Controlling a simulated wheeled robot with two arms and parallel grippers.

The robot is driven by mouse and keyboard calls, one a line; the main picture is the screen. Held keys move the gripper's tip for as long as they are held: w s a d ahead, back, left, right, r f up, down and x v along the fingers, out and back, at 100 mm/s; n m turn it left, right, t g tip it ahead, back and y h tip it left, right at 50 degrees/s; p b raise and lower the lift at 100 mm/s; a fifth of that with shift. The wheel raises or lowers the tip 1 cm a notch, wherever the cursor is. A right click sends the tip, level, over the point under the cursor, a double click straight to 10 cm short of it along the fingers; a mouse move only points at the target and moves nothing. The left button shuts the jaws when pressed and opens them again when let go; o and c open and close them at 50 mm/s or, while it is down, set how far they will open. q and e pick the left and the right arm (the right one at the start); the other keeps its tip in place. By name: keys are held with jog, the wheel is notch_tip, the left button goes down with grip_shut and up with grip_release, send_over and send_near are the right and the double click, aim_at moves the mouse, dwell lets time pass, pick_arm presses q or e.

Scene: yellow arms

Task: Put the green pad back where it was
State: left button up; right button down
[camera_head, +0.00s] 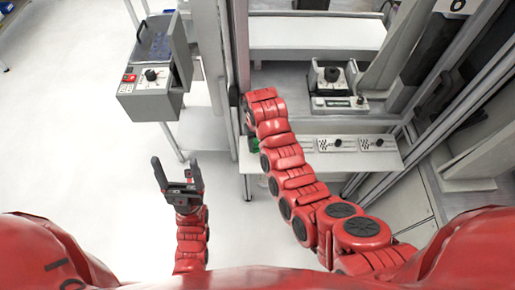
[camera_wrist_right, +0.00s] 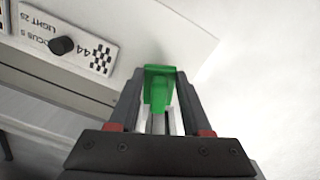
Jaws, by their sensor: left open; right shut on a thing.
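The green pad (camera_wrist_right: 160,78) is held between the fingers of my right gripper (camera_wrist_right: 158,100) in the right wrist view. Its upper part sticks out past the fingertips, and its lower part lies between the fingers. It is close to the edge of a white panel shelf. In the head view my right arm reaches up to this shelf, and its own links mostly hide the gripper. My left gripper (camera_head: 178,172) is open and empty, fingers pointing up in the picture, over the pale floor left of the shelf.
The shelf front (camera_head: 350,158) carries labelled plates with knobs and checkered marks; one plate (camera_wrist_right: 68,42) shows at the wrist view's upper left. A device with a black knob (camera_head: 332,88) stands behind. A grey box (camera_head: 155,85) hangs at upper left. Floor at left is clear.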

aim_at(258, 148)
jog(key=shift+w, duration=0.15)
jog(key=shift+f+p, duration=0.25)
jog(key=shift+p, duration=0.15)
jog(key=shift+f+p, duration=0.6)
jog(key=shift+f, duration=0.95)
jog(key=shift+c, duration=1.2)
grip_release()
